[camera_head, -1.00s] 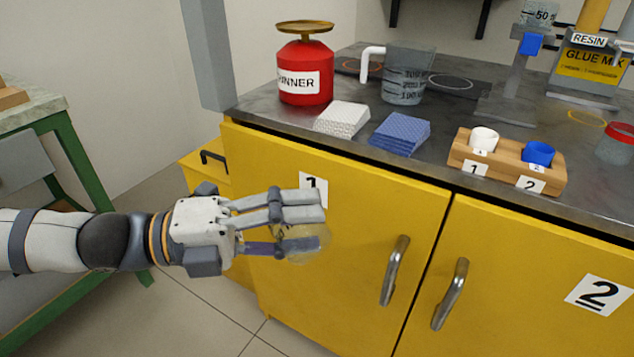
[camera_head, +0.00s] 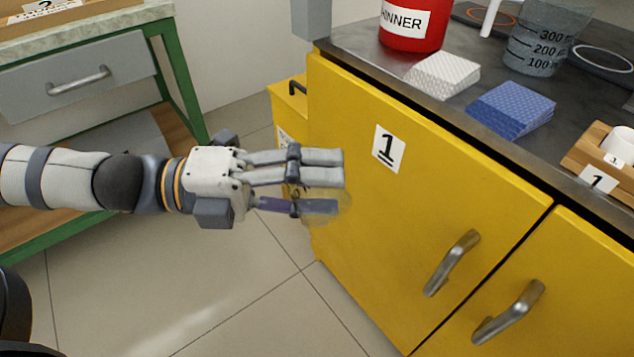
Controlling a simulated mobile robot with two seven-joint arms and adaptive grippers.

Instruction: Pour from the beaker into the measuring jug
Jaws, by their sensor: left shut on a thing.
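My left gripper (camera_head: 322,184) is in front of the yellow cabinet, below worktop height and well left of the jug. Its fingers are shut on a clear, faintly yellowish round thing (camera_head: 342,206). The fingers hide most of it, and I cannot tell for sure that it is the beaker or whether it holds anything. My right gripper is not in view.
The red thinner can (camera_head: 412,30), a white cloth stack (camera_head: 443,74) and a blue cloth stack (camera_head: 510,108) lie near the worktop's front edge. A wooden holder (camera_head: 583,158) is at right. Cabinet handles (camera_head: 452,263) stick out. A green-framed bench (camera_head: 182,80) stands left; floor between is clear.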

